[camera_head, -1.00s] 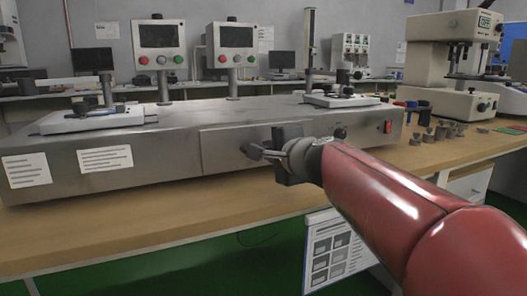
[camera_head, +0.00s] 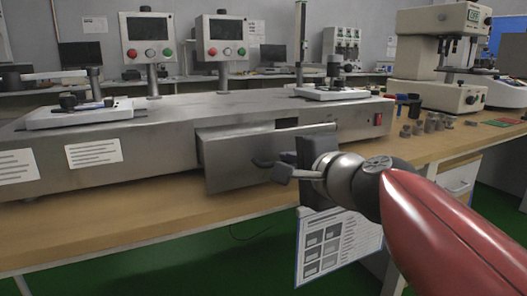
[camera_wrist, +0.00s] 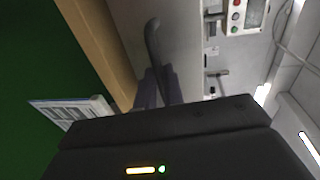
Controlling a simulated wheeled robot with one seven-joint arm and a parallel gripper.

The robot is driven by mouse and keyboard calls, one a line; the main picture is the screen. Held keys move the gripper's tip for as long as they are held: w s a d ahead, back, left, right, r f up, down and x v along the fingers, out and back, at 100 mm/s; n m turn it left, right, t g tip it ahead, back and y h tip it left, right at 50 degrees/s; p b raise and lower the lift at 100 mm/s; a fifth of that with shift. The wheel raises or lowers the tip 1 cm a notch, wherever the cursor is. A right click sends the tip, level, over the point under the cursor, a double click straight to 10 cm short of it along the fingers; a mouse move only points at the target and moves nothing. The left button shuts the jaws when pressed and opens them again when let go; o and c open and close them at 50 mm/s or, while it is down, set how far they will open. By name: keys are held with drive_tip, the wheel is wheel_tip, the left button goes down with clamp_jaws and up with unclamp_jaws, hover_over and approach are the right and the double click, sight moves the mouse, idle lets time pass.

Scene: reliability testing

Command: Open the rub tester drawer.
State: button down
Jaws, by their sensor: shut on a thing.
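The rub tester (camera_head: 130,150) is a long grey metal machine on the wooden bench. Its drawer (camera_head: 228,172) stands partly out of the front, with a dark gap showing above its front panel. A dark curved handle (camera_head: 262,163) sticks out from the drawer front. My gripper (camera_head: 277,170) is at the handle and shut on it. In the wrist view the handle (camera_wrist: 152,40) runs down to the fingers (camera_wrist: 158,88), which close around its lower part. The inside of the drawer is mostly hidden.
A red switch (camera_head: 378,119) is at the machine's right end. Several small grey weights (camera_head: 432,123) and a cream testing machine (camera_head: 440,60) stand to the right on the bench. A white sheet (camera_head: 335,243) hangs below the bench's front edge. The floor in front is clear.

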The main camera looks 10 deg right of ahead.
drive_tip(key=shift+f+v, duration=0.25)
drive_tip(key=shift+v, duration=0.95)
drive_tip(key=c, duration=1.5)
unclamp_jaws()
drive_tip(key=p+v, duration=0.1)
drive_tip(key=v, duration=0.7)
drive_tip(key=shift+a, duration=0.1)
